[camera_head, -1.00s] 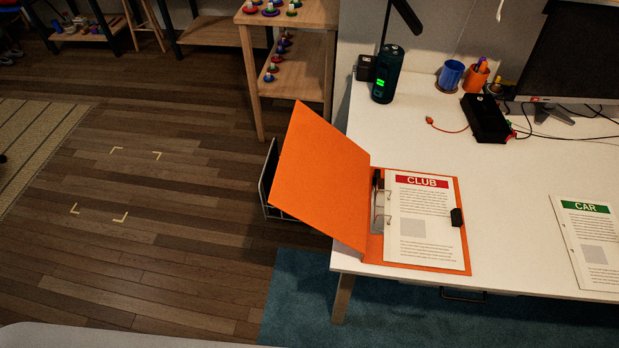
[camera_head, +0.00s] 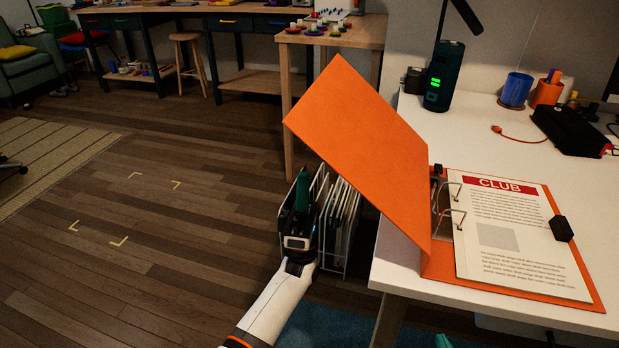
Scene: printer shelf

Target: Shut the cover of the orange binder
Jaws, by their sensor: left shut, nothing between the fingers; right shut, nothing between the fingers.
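The orange binder lies open on the white desk, with its orange cover (camera_head: 360,150) raised and tilted out to the left past the desk's edge. Its orange base (camera_head: 590,303) lies flat, with metal rings and a white page headed CLUB (camera_head: 510,240) on it. A black clip (camera_head: 562,228) sits at the page's right edge. My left gripper (camera_head: 302,180) is shut and empty, its green fingers pointing up, left of the cover and apart from it in the picture. Only a green tip of my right gripper (camera_head: 443,341) shows at the bottom edge, below the binder; it is shut.
A wire rack with files (camera_head: 342,225) stands beside the desk, just behind and right of my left gripper. A dark green speaker (camera_head: 444,76), a lamp, a blue cup (camera_head: 516,90) and a black box (camera_head: 570,130) stand further back on the desk. The floor at left is clear.

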